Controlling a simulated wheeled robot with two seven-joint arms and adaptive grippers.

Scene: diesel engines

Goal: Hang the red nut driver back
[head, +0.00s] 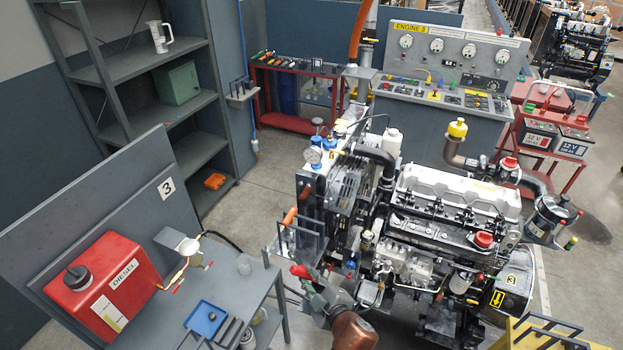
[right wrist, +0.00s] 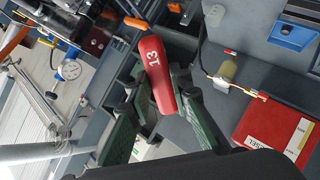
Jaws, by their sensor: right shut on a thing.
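The red nut driver (right wrist: 157,75), its handle marked 13, is between the fingers of my right gripper (right wrist: 155,95) in the right wrist view. In the head view its red handle (head: 300,271) shows at the tip of the green-fingered right gripper (head: 312,285), beside the near left corner of the engine. Its shaft cannot be made out. A grey rack with upright prongs (head: 301,240) stands just above the gripper in the picture, with an orange-handled tool (head: 290,216) at it. My left gripper is not in view.
The engine (head: 440,220) stands right of my gripper. A grey bench (head: 225,270) with a red diesel tank (head: 105,283) and a blue tray (head: 206,318) is at left. A shelf unit (head: 150,75) stands behind. Floor is clear between shelf and engine.

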